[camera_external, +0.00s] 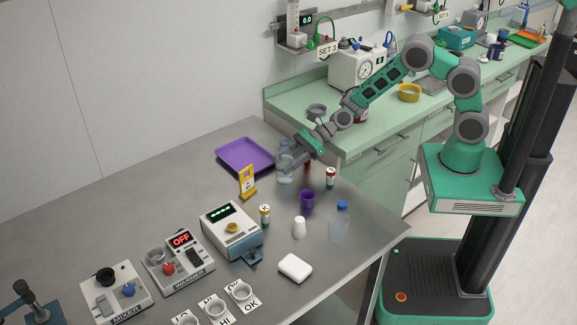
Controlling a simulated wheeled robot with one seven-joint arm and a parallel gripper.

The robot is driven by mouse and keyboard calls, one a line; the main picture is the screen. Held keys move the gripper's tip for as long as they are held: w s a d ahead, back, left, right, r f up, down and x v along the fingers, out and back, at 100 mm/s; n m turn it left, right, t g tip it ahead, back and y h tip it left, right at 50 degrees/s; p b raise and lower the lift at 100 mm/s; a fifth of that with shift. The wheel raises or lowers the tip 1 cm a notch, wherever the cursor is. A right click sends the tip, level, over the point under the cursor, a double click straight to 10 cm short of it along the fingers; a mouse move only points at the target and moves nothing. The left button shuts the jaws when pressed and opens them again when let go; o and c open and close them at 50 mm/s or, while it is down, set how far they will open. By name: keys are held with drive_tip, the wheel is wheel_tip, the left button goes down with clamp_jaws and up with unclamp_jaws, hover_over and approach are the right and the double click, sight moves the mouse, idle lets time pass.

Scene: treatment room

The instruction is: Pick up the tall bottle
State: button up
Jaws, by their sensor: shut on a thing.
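A clear bottle (284,174) stands upright at or just above the table, near the right corner of the purple tray. My gripper (290,164) reaches in from the upper right and is shut on this bottle, around its upper body. Part of the bottle is hidden behind the fingers. A second clear bottle with a blue cap (339,222) stands upright near the table's right edge, apart from my gripper. I cannot tell whether the held bottle touches the table.
The purple tray (228,160) lies behind left. Near my gripper stand a small labelled vial (330,179), a purple cup (307,199) and a yellow sign (247,181). A white cup (299,228) and a white device (230,231) are nearer the front.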

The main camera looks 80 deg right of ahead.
drive_tip(key=c, duration=0.3)
drive_tip(key=shift+r, duration=0.1)
drive_tip(key=shift+r, duration=0.7)
drive_tip(key=s+d+r, duration=0.1)
drive_tip(key=s+r, duration=1)
drive_tip(key=s, duration=0.3)
drive_tip(key=shift+d+r+b, duration=0.2)
drive_tip(key=shift+r+b, duration=0.05)
drive_tip(key=shift+b, duration=0.05)
drive_tip(key=shift+w, duration=0.1)
